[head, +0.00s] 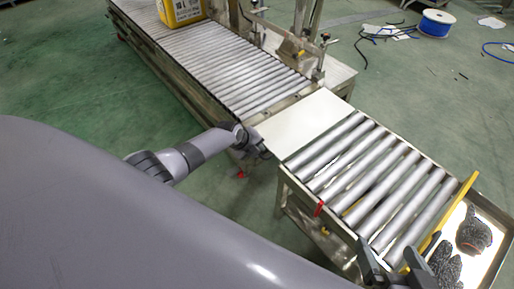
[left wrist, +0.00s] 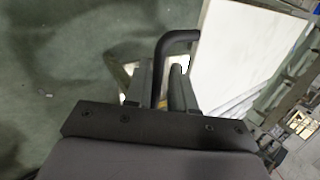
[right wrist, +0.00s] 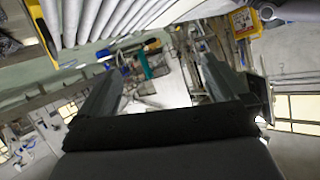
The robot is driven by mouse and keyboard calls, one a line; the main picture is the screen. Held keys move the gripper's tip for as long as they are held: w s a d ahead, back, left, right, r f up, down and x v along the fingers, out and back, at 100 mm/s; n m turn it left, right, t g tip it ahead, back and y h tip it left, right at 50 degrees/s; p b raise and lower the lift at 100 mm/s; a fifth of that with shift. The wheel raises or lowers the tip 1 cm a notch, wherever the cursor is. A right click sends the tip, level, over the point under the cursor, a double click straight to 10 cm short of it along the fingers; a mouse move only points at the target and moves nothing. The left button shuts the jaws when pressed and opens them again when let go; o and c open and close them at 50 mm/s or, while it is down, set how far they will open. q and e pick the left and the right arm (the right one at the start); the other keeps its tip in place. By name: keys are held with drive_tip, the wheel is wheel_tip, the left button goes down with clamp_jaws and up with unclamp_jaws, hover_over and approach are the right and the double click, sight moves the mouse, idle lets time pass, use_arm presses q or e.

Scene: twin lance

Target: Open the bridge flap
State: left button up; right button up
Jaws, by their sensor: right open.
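The bridge flap is a pale flat plate (head: 302,124) lying across the gap between two roller conveyors; it also fills the right of the left wrist view (left wrist: 245,45). A black bent handle (left wrist: 178,38) stands beside the plate's edge. My left gripper (head: 264,152) is at the flap's near left corner. In the left wrist view its fingers (left wrist: 163,88) are close together with the handle between them, and they look shut on it. My right gripper (head: 393,272) is open and empty at the near end of the short conveyor; its fingers stand wide apart (right wrist: 160,85).
The long conveyor (head: 225,65) runs to the upper left and carries a yellow canister (head: 184,12). The short conveyor (head: 365,180) ends at a yellow bar (head: 455,212) and a tray with dark gloves (head: 473,235). A blue spool (head: 435,24) stands on the floor. Green floor left of the conveyors is clear.

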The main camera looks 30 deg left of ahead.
use_arm(q)
drive_tip(key=shift+w+r, duration=0.25)
drive_tip(key=shift+r, duration=0.1)
drive_tip(key=p+v, duration=0.5)
drive_tip(key=v, duration=0.2)
drive_tip(key=shift+s+f, duration=0.25)
use_arm(e)
drive_tip(key=shift+s+d+r+n+h, duration=0.1)
drive_tip(key=shift+s+d+h, duration=0.2)
drive_tip(key=shift+d, duration=0.4)
drive_tip(key=shift+s+d+r+n+h, duration=0.1)
drive_tip(key=shift+s+d+h, duration=0.2)
drive_tip(key=shift+d, duration=0.35)
drive_tip(key=shift+s+d+r+n+h, duration=0.15)
drive_tip(key=shift+d+h, duration=0.25)
drive_tip(key=shift+d, duration=0.3)
